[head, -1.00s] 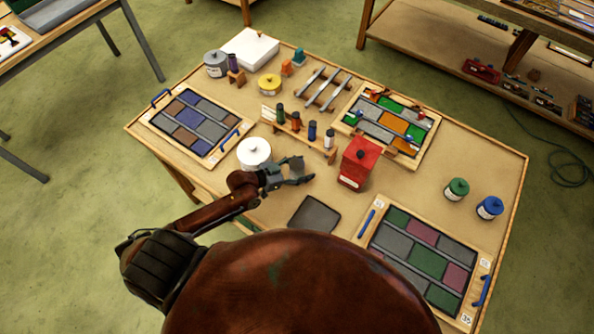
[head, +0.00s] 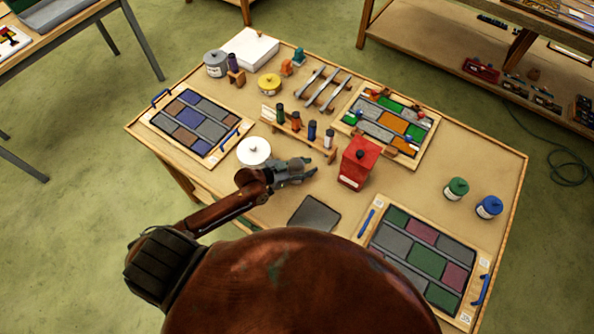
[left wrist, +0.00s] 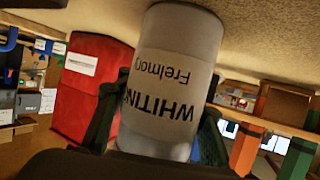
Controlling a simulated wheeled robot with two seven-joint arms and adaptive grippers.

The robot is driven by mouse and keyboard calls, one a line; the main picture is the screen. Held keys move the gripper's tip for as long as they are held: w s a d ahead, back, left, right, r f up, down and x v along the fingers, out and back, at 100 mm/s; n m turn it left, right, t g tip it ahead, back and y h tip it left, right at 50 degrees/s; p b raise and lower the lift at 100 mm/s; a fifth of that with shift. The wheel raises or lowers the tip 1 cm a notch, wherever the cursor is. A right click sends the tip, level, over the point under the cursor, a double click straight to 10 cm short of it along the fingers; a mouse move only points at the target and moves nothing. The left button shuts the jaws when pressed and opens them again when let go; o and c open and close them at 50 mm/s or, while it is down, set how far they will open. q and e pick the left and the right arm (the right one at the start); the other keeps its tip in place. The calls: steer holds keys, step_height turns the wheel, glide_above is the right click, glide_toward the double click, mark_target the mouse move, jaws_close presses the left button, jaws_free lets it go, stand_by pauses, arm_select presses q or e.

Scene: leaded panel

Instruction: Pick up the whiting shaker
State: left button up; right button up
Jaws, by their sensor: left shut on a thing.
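The whiting shaker (left wrist: 170,60) is a pale grey-white cylinder lettered "WHITING". It fills the middle of the left wrist view, upside down there. My left gripper (head: 300,170) is shut on it, with one dark finger on each side of the shaker in the left wrist view. In the head view the gripper is above the near middle of the table, between a white lidded jar (head: 254,151) and a red box (head: 358,163). The shaker is mostly hidden by the gripper there. I cannot tell whether its base touches the table. My right gripper is not in view.
A wooden rack (head: 282,133) with several coloured bottles stands just behind the gripper. A dark flat pad (head: 314,215) lies in front. Framed glass panels (head: 187,123) lie left, right and behind. Green (head: 456,188) and blue (head: 489,207) jars stand at the right.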

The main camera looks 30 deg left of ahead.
arm_select(q)
steer(key=shift+r, duration=0.1)
jaws_close()
steer(key=shift+r, duration=0.1)
